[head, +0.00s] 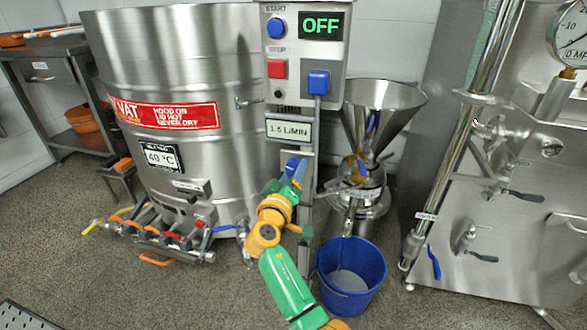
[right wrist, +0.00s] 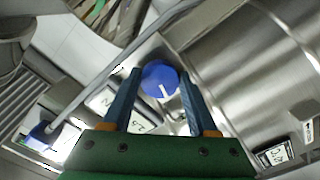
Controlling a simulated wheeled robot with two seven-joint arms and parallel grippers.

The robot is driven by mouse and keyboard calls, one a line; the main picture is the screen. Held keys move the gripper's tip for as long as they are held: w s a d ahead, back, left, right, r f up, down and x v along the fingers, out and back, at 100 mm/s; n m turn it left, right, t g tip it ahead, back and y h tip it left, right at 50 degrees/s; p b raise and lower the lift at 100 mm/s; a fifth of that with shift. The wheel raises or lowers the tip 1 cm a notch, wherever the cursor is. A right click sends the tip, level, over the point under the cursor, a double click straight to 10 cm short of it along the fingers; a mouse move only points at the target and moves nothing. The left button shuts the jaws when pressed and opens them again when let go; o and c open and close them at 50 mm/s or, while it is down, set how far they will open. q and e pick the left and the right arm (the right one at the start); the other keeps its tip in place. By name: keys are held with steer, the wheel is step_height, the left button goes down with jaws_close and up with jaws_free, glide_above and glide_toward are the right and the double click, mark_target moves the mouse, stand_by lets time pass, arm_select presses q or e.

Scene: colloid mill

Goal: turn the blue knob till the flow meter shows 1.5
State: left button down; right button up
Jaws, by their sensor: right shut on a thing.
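The blue knob (head: 291,164) sits on the post below the flow meter (head: 288,130), which reads 1.5 L/MIN. My right gripper (head: 297,171) reaches up to the knob from below and partly hides it in the head view. In the right wrist view the round blue knob (right wrist: 160,78) with a white pointer line lies between the two fingers of my right gripper (right wrist: 160,85), which is shut on it. The flow meter is partly covered by a finger there. My left gripper is not in view.
A steel vat (head: 190,60) stands left, a funnel mill (head: 380,105) right. A blue bucket (head: 350,275) stands on the floor beside my right arm.

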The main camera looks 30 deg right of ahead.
steer(key=shift+n, duration=0.8)
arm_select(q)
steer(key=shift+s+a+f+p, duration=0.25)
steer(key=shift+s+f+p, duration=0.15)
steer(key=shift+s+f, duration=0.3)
arm_select(e)
steer(key=shift+n, duration=0.3)
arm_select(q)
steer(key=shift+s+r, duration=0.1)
arm_select(e)
steer(key=o, duration=1.4)
arm_select(q)
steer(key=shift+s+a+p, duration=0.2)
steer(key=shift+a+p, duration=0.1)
steer(key=shift+p, duration=0.1)
arm_select(e)
steer(key=v, duration=0.7)
steer(key=shift+s, duration=0.1)
